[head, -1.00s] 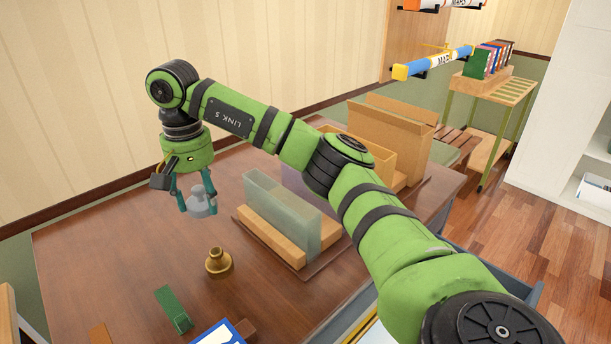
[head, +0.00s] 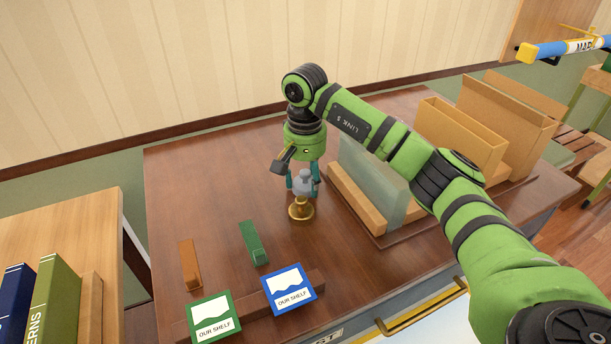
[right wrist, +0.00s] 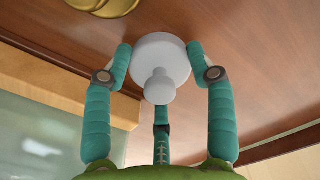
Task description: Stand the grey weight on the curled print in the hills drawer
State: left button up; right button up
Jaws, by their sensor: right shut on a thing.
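The grey weight (head: 303,184), with a round base and a knob, is held above the brown table by my right gripper (head: 303,180). In the right wrist view the grey weight (right wrist: 159,68) sits between the teal fingers of my right gripper (right wrist: 160,75), its knob towards the camera. The gripper is shut on it. My left gripper is out of view. A drawer front with a brass handle (head: 425,308) shows at the table's front edge, its label partly cut off. I cannot make out the curled print.
A brass weight (head: 301,209) stands on the table just below the grey one in the picture. A wooden rack with a glass pane (head: 375,172) is close on the right. Green (head: 253,243) and brown (head: 190,265) blocks and two "OUR SHELF" cards (head: 289,289) lie nearer.

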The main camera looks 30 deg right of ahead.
jog(key=shift+r, duration=0.1)
jog(key=o, duration=1.6)
